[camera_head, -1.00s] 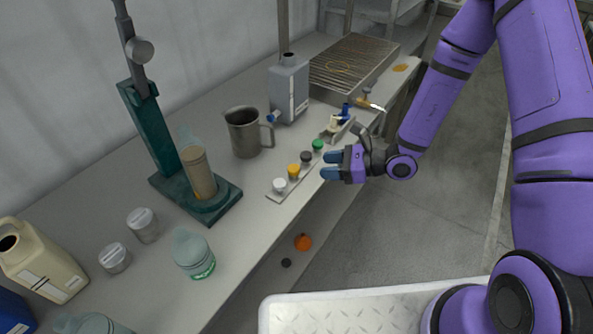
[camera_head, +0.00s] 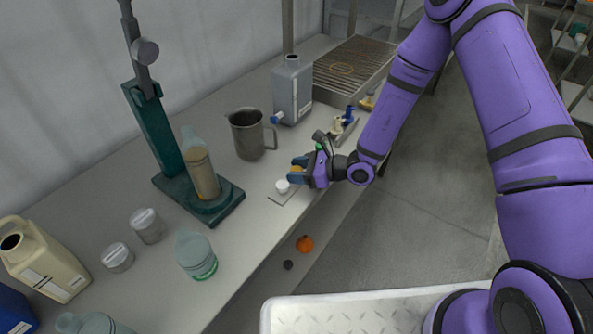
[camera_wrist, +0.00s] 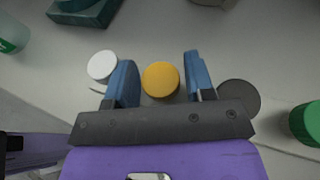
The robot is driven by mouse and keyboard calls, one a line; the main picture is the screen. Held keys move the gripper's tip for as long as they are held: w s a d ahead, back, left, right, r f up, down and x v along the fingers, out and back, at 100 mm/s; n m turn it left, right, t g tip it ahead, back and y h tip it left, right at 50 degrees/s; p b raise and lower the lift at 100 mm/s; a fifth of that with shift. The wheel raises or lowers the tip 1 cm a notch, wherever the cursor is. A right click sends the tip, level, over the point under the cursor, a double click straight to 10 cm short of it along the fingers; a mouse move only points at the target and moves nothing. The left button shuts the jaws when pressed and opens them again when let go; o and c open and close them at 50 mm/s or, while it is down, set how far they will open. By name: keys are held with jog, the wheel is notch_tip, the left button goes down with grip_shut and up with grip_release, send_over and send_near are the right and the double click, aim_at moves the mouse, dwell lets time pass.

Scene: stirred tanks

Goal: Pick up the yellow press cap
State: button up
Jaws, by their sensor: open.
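The yellow press cap (camera_wrist: 160,79) sits between the two open fingers of my gripper (camera_wrist: 159,80) in the wrist view, with a gap to each finger. In the head view, my gripper (camera_head: 298,172) is at the row of caps, and the yellow cap (camera_head: 295,168) is mostly hidden by the fingers. A white cap (camera_wrist: 102,65) lies just outside the left finger, and it also shows in the head view (camera_head: 282,186). A dark grey cap (camera_wrist: 239,97) is outside the right finger, and a green cap (camera_wrist: 306,123) is farther right.
A steel jug (camera_head: 249,134) and a grey container (camera_head: 292,90) stand behind the caps. A green press stand (camera_head: 160,185) holding a tan-filled bottle is to the left. Jars (camera_head: 145,225) and a green-based bottle (camera_head: 196,255) stand toward the front left. The bench edge runs close beneath my arm.

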jog(key=shift+a, duration=0.1)
jog(key=c, duration=0.7)
jog(key=shift+o, duration=0.2)
jog(key=shift+r, duration=0.1)
